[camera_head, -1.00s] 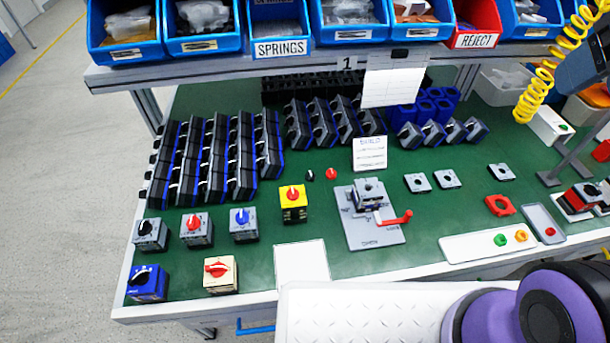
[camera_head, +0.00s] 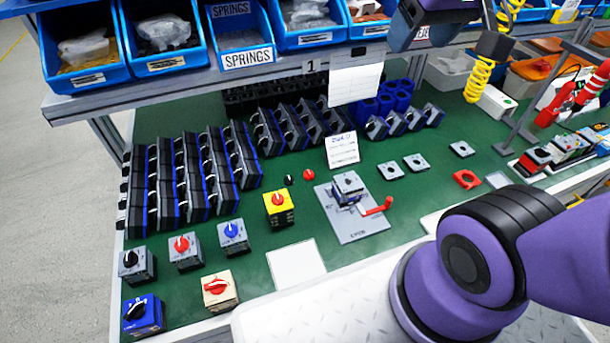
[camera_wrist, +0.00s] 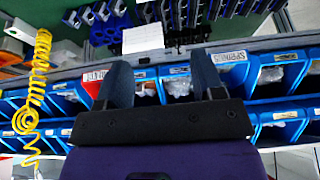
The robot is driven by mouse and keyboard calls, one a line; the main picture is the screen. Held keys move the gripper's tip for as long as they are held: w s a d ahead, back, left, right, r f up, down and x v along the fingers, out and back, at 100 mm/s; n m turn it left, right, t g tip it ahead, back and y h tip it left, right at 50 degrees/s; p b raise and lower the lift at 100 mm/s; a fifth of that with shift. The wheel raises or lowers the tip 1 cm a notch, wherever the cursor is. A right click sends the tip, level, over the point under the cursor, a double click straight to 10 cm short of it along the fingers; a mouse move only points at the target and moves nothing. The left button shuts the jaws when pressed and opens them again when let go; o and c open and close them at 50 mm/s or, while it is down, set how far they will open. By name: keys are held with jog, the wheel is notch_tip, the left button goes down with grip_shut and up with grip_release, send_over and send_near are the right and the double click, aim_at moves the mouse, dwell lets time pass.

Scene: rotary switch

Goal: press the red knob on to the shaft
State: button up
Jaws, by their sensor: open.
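A small loose red knob (camera_head: 308,175) lies on the green bench in the head view, next to a small black knob (camera_head: 290,180). A grey switch body (camera_head: 348,186) sits in a clamp fixture (camera_head: 368,229) with a red lever (camera_head: 377,206), to the right of the red knob. A shaft on its top is too small to make out clearly. My gripper (camera_wrist: 162,75) is open and empty in the wrist view, its two dark fingers apart. It is raised near the blue bins, away from the knob and fixture.
Blue bins (camera_head: 170,66) line a shelf above the bench's back. Black switch blocks (camera_head: 190,178) stand in rows at left. Finished switches, including a yellow one (camera_head: 279,208), stand in front. A sign card (camera_head: 341,150) stands behind the fixture. A yellow coiled hose (camera_wrist: 38,85) hangs nearby.

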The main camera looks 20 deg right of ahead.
jog(key=w+a+f+g, duration=0.1)
jog(key=w+f, duration=0.4)
jog(key=w, duration=0.5)
jog(key=g, duration=0.4)
send_over(309, 175)
jog(key=w, duration=0.3)
notch_tip(309, 175, down, 33)
jog(key=f, duration=0.6)
jog(key=shift+s+d+f, duration=0.25)
jog(key=shift+d+f, duration=0.15)
jog(key=shift+s+a+f, duration=0.1)
jog(key=shift+f, duration=1.25)
jog(key=shift+s+a+f, duration=0.1)
jog(key=shift+f, duration=1.25)
jog(key=shift+c, duration=0.2)
jog(key=c, duration=0.9)
